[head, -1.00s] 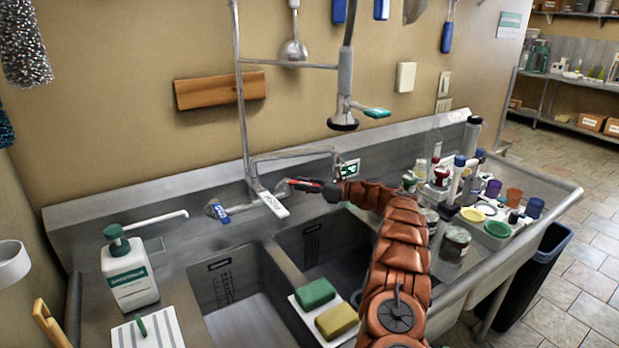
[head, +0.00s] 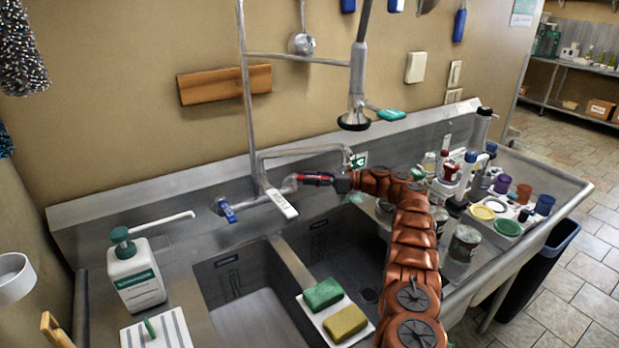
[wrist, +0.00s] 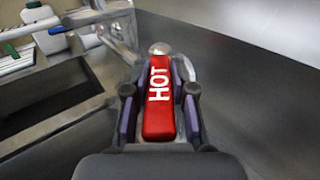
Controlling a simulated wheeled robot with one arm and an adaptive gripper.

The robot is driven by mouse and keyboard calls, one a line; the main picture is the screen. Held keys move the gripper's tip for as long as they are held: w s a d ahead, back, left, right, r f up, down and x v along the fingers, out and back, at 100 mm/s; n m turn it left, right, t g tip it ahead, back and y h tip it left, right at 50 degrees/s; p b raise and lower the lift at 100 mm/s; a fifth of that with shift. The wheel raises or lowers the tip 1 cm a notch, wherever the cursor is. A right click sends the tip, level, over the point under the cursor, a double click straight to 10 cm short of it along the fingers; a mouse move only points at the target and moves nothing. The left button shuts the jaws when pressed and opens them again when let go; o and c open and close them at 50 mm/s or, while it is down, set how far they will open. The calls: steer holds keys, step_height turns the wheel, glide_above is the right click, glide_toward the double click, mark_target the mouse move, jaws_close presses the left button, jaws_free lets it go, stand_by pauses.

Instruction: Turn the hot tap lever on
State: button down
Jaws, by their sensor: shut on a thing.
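The hot tap lever (head: 316,179) is a red bar at the right side of the wall tap in the head view. In the wrist view the same red lever (wrist: 158,97) reads HOT in white and points back towards my gripper. My gripper (wrist: 159,90) is shut on it, with one dark-and-purple finger along each side. In the head view my gripper (head: 331,180) reaches the lever from the right. The palm end of the lever is close to the gripper body.
A blue lever (head: 228,213) sits at the tap's left, and a white labelled lever (head: 283,203) between them. The spray head (head: 354,121) hangs above my arm. Bottles and cups crowd the right drainboard (head: 566,187). Sponges lie on a white tray (head: 357,334) below.

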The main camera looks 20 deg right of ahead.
steer(key=shift+r, duration=0.15)
steer(key=c, duration=1)
jaws_free()
steer(key=shift+o, duration=0.2)
steer(key=shift+a, duration=0.2)
